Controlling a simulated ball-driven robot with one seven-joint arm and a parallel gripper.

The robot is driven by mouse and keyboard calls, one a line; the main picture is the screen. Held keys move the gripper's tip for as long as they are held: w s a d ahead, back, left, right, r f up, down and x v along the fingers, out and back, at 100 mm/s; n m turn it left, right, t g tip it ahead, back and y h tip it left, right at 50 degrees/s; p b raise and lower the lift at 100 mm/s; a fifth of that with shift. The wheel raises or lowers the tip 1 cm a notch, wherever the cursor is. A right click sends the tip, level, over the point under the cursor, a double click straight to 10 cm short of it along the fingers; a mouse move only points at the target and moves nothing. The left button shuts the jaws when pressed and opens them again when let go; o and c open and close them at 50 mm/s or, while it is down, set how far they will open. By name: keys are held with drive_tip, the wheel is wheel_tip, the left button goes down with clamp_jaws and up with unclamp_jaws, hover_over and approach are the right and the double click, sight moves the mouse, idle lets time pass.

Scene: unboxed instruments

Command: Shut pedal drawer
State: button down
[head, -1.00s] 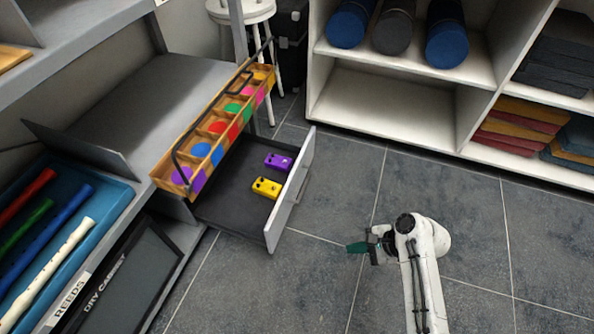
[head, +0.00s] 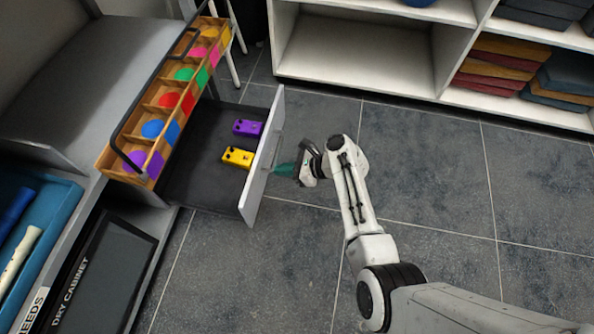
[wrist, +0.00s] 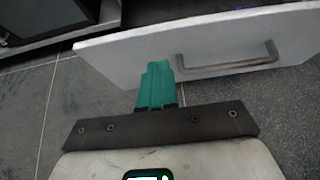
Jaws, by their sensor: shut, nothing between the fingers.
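The pedal drawer (head: 262,160) is pulled open, with its white front facing right in the head view. A purple pedal (head: 248,128) and a yellow pedal (head: 238,156) lie inside on its dark floor. In the wrist view the drawer front (wrist: 130,58) spans the picture, with a grey bar handle (wrist: 228,66). My gripper (head: 280,169) has teal fingers, shut and empty, right by the outer face of the drawer front. In the wrist view the fingertips (wrist: 158,68) overlap the front left of the handle; I cannot tell whether they touch it.
A wooden tray of coloured discs (head: 105,160) sits on the shelf edge above the drawer. A dry cabinet (head: 90,280) and a blue tray (head: 65,200) are at left. White shelving (head: 360,83) stands behind. The tiled floor (head: 430,180) at right is clear.

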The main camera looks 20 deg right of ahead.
sight(256, 169)
drive_tip(key=w+a, duration=0.1)
drive_tip(key=w+a+f+b, duration=0.1)
drive_tip(key=a, duration=0.1)
drive_tip(key=shift+w+a+b, duration=0.15)
drive_tip(key=shift+b, duration=0.15)
drive_tip(key=shift+w+a+r, duration=0.15)
drive_tip(key=shift+w+a, duration=0.2)
drive_tip(key=shift+a, duration=0.2)
drive_tip(key=shift+w+a, duration=0.1)
